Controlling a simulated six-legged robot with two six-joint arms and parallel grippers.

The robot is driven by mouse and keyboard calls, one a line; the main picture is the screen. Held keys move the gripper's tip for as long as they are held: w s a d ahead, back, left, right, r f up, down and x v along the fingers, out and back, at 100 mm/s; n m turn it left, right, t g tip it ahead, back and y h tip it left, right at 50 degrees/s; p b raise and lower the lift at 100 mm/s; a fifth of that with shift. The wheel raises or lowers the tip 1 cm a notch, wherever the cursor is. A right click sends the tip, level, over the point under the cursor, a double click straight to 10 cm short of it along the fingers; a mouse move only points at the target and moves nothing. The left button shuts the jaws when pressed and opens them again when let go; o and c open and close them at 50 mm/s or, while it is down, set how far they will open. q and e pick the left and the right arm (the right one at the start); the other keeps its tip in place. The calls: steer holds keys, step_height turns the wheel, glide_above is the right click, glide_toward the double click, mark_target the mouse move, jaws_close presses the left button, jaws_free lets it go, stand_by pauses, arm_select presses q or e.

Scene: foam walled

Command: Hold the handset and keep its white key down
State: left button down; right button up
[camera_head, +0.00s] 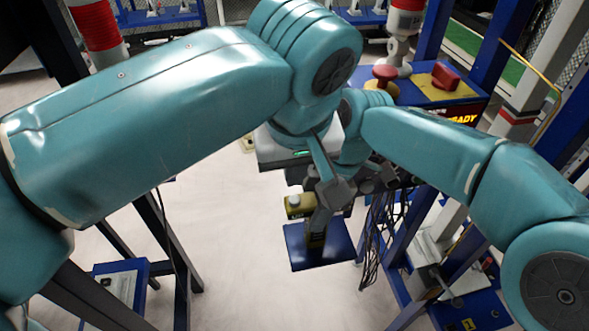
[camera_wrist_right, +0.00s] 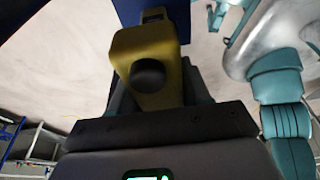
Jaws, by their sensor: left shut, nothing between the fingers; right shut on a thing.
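The yellow handset (camera_head: 298,211) is at the centre of the head view, above a blue plate (camera_head: 325,251). In the right wrist view the handset (camera_wrist_right: 178,88) fills the upper middle, with a round black knob facing the camera. My right gripper (camera_wrist_right: 157,98) is shut on the handset, its dark fingers on both sides. My left gripper (camera_head: 334,188) is shut and empty, close above the handset in the head view. A small pale spot shows on the handset there, but I cannot tell whether it is the white key or whether it is down.
A blue bench with a red knob and yellow panel (camera_head: 440,88) stands behind right. Blue frames and hanging black cables (camera_head: 378,225) are at the right. Pale floor (camera_head: 225,235) is open at left centre.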

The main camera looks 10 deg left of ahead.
steer(key=o, duration=1.2)
